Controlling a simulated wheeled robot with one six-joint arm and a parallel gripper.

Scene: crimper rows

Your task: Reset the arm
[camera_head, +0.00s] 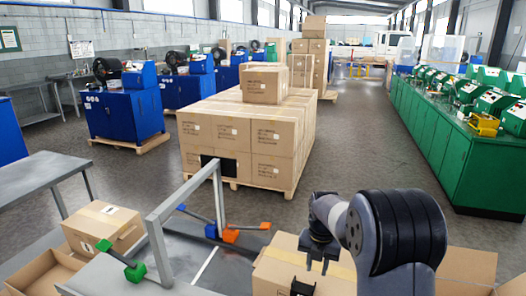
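My gripper (318,262) is at the lower middle right of the head view, at the end of my grey and black arm. It points down over a cardboard box (275,275) at the front. Its two dark fingers show a gap between them, and nothing is seen held there. I cannot tell whether the fingertips touch the box.
A grey table with an upright metal frame (158,235) and green, blue and orange parts stands left of the gripper. Another box (103,226) lies at left. Stacked boxes on a pallet (265,190) stand behind. Green cabinets (440,140) line the right; grey floor lies between.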

